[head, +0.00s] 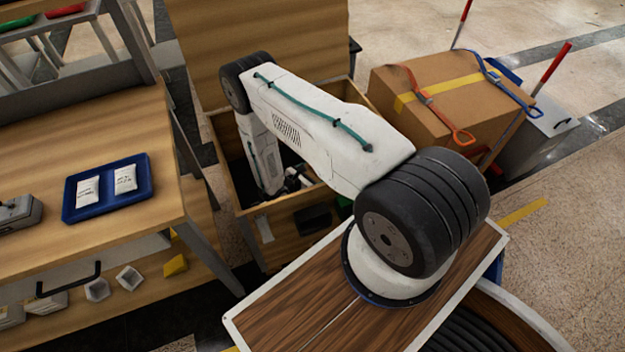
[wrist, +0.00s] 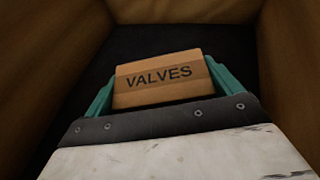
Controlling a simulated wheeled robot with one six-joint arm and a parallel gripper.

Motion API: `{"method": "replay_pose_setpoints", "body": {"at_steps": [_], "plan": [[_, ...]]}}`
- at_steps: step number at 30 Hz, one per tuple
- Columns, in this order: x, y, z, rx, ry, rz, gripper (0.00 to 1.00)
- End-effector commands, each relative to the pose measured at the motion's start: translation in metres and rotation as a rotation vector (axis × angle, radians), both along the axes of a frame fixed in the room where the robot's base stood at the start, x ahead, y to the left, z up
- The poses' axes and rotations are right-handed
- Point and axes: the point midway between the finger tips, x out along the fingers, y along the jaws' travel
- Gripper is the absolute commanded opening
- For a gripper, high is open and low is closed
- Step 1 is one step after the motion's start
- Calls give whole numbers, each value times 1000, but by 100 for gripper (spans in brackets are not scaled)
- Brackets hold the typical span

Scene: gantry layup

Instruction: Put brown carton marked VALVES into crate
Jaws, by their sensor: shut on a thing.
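The brown carton marked VALVES (wrist: 162,79) shows in the wrist view between the two green fingers of my gripper (wrist: 163,85). My gripper is shut on it. The carton is inside the wooden crate (wrist: 285,50), whose walls rise on both sides above a dark floor. Whether the carton touches the floor, I cannot tell. In the head view my arm reaches down into the open crate (head: 228,165), and the carton is not clearly visible there.
A workbench (head: 130,110) at left holds a blue tray (head: 107,188) with two white packets. The raised crate lid (head: 255,40) stands behind the crate. A large strapped carton (head: 440,95) is at right. The crate walls are close around my gripper.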

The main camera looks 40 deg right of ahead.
Motion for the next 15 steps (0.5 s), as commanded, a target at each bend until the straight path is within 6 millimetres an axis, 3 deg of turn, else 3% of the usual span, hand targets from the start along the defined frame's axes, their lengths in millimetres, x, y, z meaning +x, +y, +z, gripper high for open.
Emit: {"method": "replay_pose_setpoints", "body": {"at_steps": [6,15], "plan": [[-1,0,-33,0,1,-1,58],[0,0,-37,0,1,0,58]]}}
